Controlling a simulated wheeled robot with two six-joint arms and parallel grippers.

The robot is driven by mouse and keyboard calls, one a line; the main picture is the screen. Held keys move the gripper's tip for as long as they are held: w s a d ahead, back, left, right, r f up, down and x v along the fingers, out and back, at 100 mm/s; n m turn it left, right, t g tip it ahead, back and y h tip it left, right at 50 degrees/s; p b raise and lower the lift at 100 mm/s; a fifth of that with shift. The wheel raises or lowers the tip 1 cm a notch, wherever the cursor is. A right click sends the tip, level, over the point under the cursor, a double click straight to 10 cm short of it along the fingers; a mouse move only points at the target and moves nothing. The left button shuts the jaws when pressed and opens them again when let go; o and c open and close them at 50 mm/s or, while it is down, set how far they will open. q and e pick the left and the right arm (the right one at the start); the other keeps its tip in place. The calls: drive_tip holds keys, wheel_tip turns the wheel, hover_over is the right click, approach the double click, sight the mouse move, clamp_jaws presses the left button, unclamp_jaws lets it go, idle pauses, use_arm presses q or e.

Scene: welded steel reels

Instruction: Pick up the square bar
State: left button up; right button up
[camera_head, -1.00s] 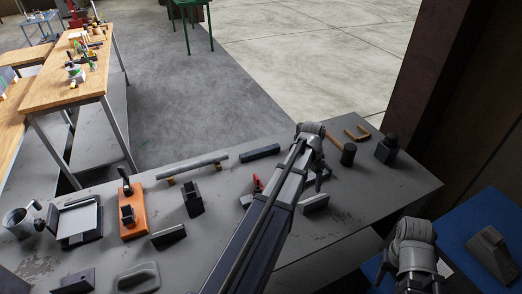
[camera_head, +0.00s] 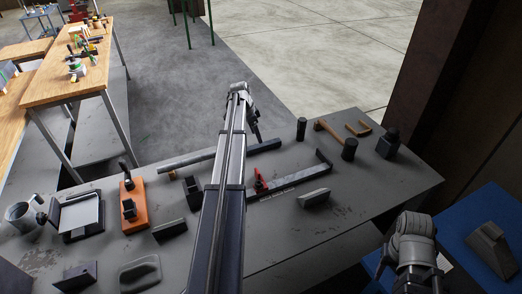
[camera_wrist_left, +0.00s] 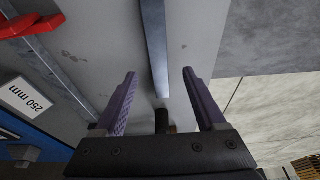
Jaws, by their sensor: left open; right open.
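The square bar is a dark straight bar (camera_head: 265,146) lying near the far edge of the grey bench. In the left wrist view it is a long grey-blue bar (camera_wrist_left: 155,45), with its near end between the finger lines. My left gripper (camera_head: 257,138) is over the bar in the head view; its two purple-grey fingers (camera_wrist_left: 158,95) are open on either side of the bar's line, with nothing held. Whether the fingertips reach down to the bar's height I cannot tell. My right gripper (camera_head: 390,265) is open at the lower right, away from the bar.
A round rod (camera_head: 186,160) lies left of the bar, partly behind my left arm. A red clamp (camera_head: 261,181) with a long rail and a grey block (camera_head: 314,197) lie nearer.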

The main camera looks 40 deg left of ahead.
sight(260, 145)
use_arm(q)
drive_tip(key=shift+b+x, duration=2.7)
drive_tip(key=shift+x, duration=0.5)
drive_tip(key=shift+w+d, duration=0.1)
drive_tip(key=shift+r, duration=0.1)
drive_tip(key=shift+c, duration=0.3)
clamp_jaws()
